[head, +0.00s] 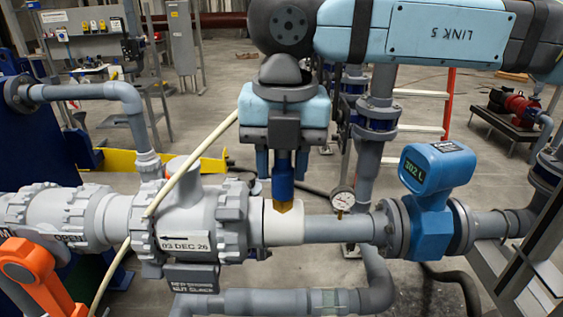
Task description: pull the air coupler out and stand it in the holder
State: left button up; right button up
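The air coupler (283,181) is a blue sleeve with a brass lower end. It stands upright, and its brass end meets the top of a short white pipe section (283,226). My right gripper (282,170) points straight down over the coupler. Its two blue fingers stand on either side of the coupler's upper part, with what looks like a small gap on each side. I cannot make out the holder for certain. My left gripper is not in view.
The grey filter housing (190,222) with clamps is left of the coupler. A pale hose (190,163) slants across it. A pressure gauge (343,199) and a blue flow meter (437,168) are to the right. An orange part (32,265) is at the lower left.

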aim_at(284, 174)
jog(key=f, duration=0.1)
jog(key=s+f, duration=0.1)
jog(key=f, duration=0.1)
jog(key=shift+d+f+h, duration=0.15)
jog(key=shift+f+h, duration=0.15)
grip_shut()
jog(key=o, duration=1.1)
grip_release()
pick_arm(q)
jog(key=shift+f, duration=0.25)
pick_arm(e)
jog(key=shift+r, duration=0.2)
jog(key=r, duration=0.2)
jog(key=r+b, duration=0.1)
jog(key=r, duration=0.1)
jog(key=w+r, duration=0.1)
jog(key=r, duration=0.1)
jog(key=shift+r, duration=0.15)
jog(key=r, duration=0.6)
jog(key=r+b, duration=0.1)
jog(key=r, duration=0.2)
jog(key=shift+s+r, duration=0.1)
jog(key=shift+s, duration=0.2)
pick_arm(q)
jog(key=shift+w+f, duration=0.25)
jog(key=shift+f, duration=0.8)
pick_arm(e)
jog(key=shift+d+r, duration=0.1)
jog(key=shift+r, duration=0.65)
